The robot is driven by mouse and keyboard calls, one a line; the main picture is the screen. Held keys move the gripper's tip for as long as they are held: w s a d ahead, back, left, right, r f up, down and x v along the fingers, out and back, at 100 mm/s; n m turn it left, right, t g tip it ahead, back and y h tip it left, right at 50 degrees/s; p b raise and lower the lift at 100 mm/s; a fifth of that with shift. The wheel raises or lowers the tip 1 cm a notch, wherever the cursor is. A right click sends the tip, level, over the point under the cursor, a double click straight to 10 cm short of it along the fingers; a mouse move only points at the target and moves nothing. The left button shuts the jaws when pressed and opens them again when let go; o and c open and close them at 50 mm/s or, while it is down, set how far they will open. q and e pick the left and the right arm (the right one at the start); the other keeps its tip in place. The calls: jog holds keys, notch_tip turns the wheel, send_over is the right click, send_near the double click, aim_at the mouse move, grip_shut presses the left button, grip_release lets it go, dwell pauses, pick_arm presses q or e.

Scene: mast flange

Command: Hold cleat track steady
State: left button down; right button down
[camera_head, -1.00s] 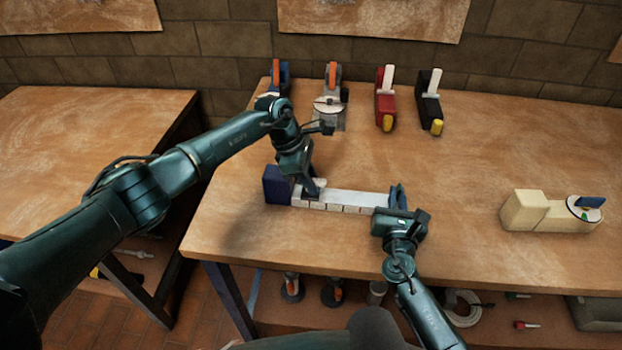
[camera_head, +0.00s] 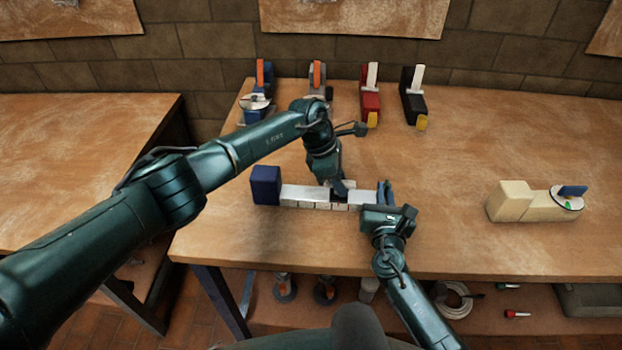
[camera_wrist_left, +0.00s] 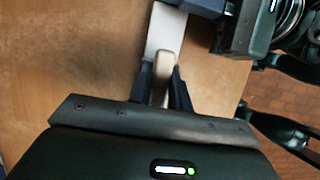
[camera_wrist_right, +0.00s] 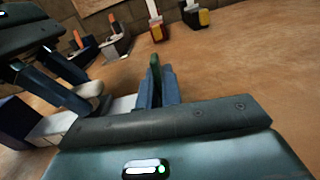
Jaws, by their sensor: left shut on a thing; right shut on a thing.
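The cleat track (camera_head: 305,193) is a pale, segmented bar lying on the workbench, with a dark blue block (camera_head: 265,185) at its left end. My left gripper (camera_head: 339,188) is over the right half of the track, shut on a small pale beige piece (camera_wrist_left: 162,68). The piece also shows between the left fingers in the right wrist view (camera_wrist_right: 92,89). Whether it touches the track is unclear. My right gripper (camera_head: 385,192) is shut at the track's right end, its fingers upright (camera_wrist_right: 158,88); its grip is mostly hidden.
Several clamp-like tools stand at the back of the bench, including a red one (camera_head: 370,98) and a black one (camera_head: 412,100). A cream block device (camera_head: 535,203) with a round dial sits at the right. The bench between is clear. A coiled hose (camera_head: 453,300) lies below.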

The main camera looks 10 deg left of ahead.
pick_arm(q)
jog(key=d, duration=0.2)
jog(key=shift+d, duration=0.3)
pick_arm(e)
jog(key=shift+a, duration=0.1)
pick_arm(q)
jog(key=c, duration=1.3)
grip_release()
jog(key=shift+a, duration=0.1)
jog(key=v, duration=1.2)
